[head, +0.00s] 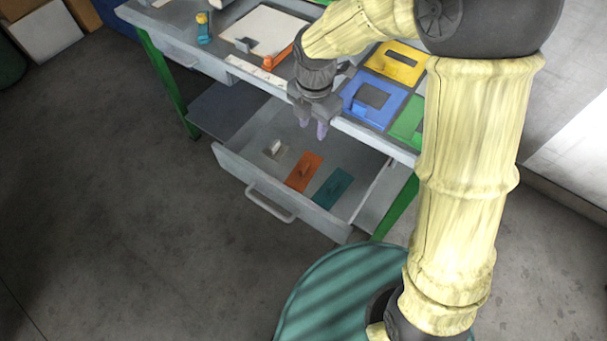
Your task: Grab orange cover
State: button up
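An orange cover (304,171) with a small raised handle lies flat in the open drawer (235,160) of the workbench. It lies between a teal cover (333,188) on its right and a small grey piece with a pale knob (275,149) on its left. My gripper (315,128) points down above the back part of the drawer, behind and above the orange cover and apart from it. Its two fingers show as short purplish-grey tips. They look slightly apart, with nothing seen between them.
The bench top (225,25) above the drawer carries yellow (398,62), blue (372,101) and green (408,122) frames and a white board (264,28). An orange tool lies near its front edge. The drawer front has a handle (270,205). The floor at left is clear.

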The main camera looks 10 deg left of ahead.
jog(key=a+n, duration=0.1)
jog(key=a+f+n, duration=0.1)
jog(key=shift+s+a+n, duration=0.1)
jog(key=shift+s+n, duration=0.05)
jog(key=shift+n, duration=0.15)
jog(key=shift+f, duration=0.1)
jog(key=b, duration=0.2)
send_over(304, 165)
jog(key=f, duration=1.1)
jog(key=shift+s+f, duration=0.2)
jog(key=shift+f, duration=0.4)
notch_tip(304, 165, down, 5)
jog(key=shift+w+f, duration=0.1)
jog(key=shift+w, duration=0.05)
